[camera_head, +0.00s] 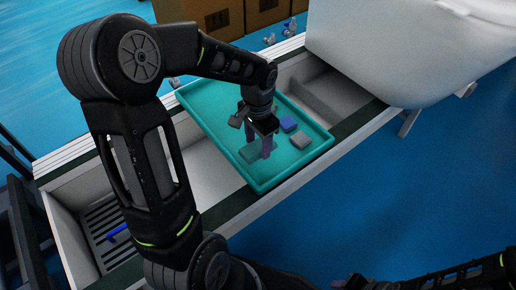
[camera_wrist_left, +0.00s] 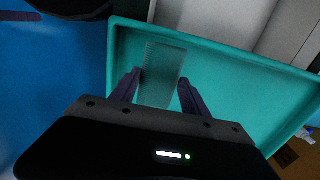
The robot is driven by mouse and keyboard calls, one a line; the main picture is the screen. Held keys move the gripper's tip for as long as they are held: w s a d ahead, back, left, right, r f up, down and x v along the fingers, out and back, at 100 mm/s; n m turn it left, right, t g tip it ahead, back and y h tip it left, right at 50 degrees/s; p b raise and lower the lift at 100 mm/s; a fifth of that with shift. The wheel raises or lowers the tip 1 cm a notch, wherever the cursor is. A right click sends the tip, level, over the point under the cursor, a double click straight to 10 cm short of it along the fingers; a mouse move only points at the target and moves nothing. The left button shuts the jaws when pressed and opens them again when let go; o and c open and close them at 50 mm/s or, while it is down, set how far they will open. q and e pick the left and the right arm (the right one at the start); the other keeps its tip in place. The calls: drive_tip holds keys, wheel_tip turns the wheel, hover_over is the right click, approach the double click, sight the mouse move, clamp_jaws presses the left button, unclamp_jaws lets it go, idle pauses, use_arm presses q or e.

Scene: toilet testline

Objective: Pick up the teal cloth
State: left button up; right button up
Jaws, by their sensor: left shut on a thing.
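The teal cloth (camera_head: 251,152) lies in the teal tray (camera_head: 322,149). In the left wrist view the cloth is a grey-teal textured strip (camera_wrist_left: 163,72) reaching away between the two fingers. My left gripper (camera_head: 259,147) is low over the tray with its fingers pointing down. It is shut on the cloth, one purple finger on each side of it (camera_wrist_left: 159,92). The cloth still appears to be on or very near the tray floor. My right arm shows at the lower right of the head view; its gripper is cut off at the bottom edge and too dark to judge.
A blue block (camera_head: 288,124) and a grey block (camera_head: 300,140) lie in the tray right of my left gripper. A white toilet (camera_head: 400,45) stands at the upper right. A slatted bin (camera_head: 105,225) with a blue item is at the lower left. Cardboard boxes (camera_head: 215,15) stand behind.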

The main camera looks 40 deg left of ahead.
sight(258, 146)
use_arm(q)
wheel_tip(258, 146, up, 5)
drive_tip(key=shift+r+p, duration=0.15)
drive_tip(key=shift+p, duration=0.25)
drive_tip(key=o, duration=0.7)
drive_tip(key=c, duration=0.6)
drive_tip(key=shift+o, duration=0.2)
drive_tip(key=shift+w+d+r+p, duration=0.2)
drive_tip(key=shift+p, duration=0.25)
drive_tip(key=w+d+n+p, duration=0.3)
drive_tip(key=w+d+p, duration=0.3)
drive_tip(key=d+p, duration=0.6)
drive_tip(key=shift+w+p, duration=0.25)
drive_tip(key=shift+p, duration=0.95)
